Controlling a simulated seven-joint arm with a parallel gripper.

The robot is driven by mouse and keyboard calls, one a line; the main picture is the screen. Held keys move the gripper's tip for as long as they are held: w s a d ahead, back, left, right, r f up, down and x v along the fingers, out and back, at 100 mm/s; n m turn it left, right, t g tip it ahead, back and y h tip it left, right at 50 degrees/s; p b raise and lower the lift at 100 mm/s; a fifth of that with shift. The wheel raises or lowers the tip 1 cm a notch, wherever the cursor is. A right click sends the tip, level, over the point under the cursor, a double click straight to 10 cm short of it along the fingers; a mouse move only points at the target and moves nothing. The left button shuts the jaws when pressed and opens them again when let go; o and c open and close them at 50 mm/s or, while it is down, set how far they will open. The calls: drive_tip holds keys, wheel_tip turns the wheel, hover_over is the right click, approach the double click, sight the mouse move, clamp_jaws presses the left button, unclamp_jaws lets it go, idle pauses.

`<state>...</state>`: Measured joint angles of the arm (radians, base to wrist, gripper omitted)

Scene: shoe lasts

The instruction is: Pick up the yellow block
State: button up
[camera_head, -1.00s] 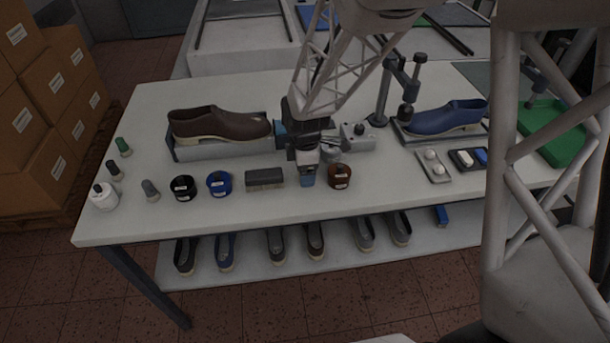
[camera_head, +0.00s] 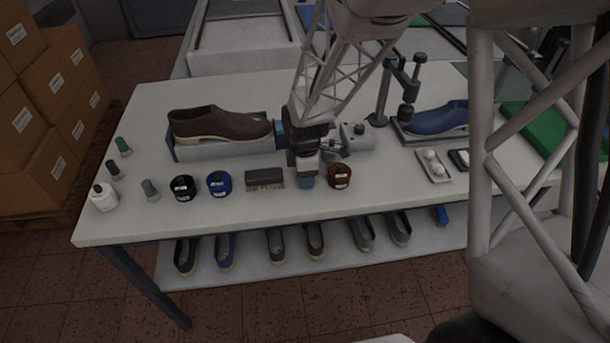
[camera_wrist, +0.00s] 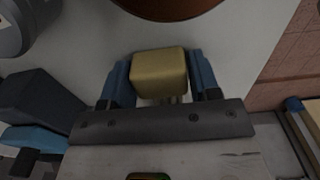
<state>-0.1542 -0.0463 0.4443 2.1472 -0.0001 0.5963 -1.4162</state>
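The yellow block (camera_wrist: 159,73) shows in the wrist view, between the two blue fingers of my gripper (camera_wrist: 160,75). The fingers lie along its left and right sides, very close to it. I cannot tell whether they press on it or a thin gap remains. In the head view my gripper (camera_head: 306,180) points down at the white table, between the dark brush and the brown jar. The block is not visible there; my gripper hides it. I cannot tell whether the block rests on the table.
The brown jar (camera_head: 340,176) is close on the right; it also shows at the top of the wrist view (camera_wrist: 168,8). The brush (camera_head: 264,178) is close on the left. A clamp fixture (camera_head: 357,136) and a brown shoe (camera_head: 219,124) stand behind. The table's front edge is near.

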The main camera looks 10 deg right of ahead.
drive_tip(key=c, duration=0.6)
drive_tip(key=shift+o, duration=0.2)
drive_tip(key=shift+r, duration=0.2)
drive_tip(key=shift+r, duration=0.55)
wheel_tip(320, 180, up, 2)
drive_tip(key=s+d+r, duration=0.1)
drive_tip(key=s+d, duration=0.1)
drive_tip(key=s, duration=1.4)
drive_tip(key=shift+d+r, duration=0.2)
drive_tip(key=shift+r, duration=0.05)
drive_tip(key=shift+w, duration=0.1)
